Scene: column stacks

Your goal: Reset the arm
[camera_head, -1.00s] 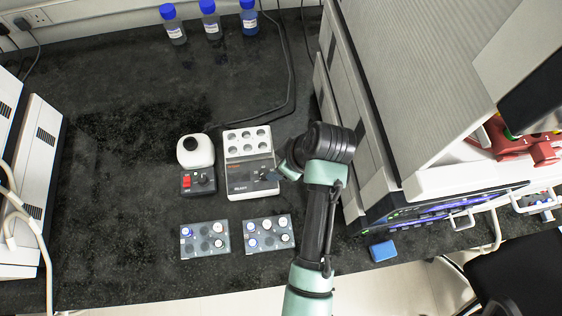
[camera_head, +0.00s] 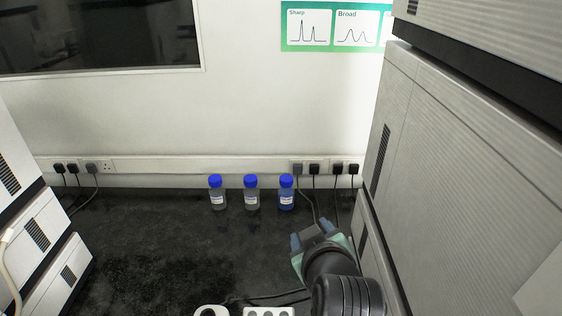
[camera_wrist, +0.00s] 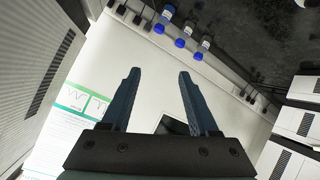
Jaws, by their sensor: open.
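My gripper (camera_head: 312,240) is raised over the right side of the bench, close to the tall instrument stack. In the wrist view my gripper (camera_wrist: 158,95) shows two dark blue fingers spread apart with nothing between them. It faces the back wall and the three blue-capped bottles. The head view shows my gripper partly end-on, with my dark wrist and arm links in front of it at the lower right.
Blue-capped bottles (camera_head: 251,192) stand in a row at the back of the dark bench (camera_head: 150,235). A tall grey instrument stack (camera_head: 455,170) rises close on the right. White instruments (camera_head: 40,250) stand at left. A white rack (camera_head: 268,311) shows at the bottom edge.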

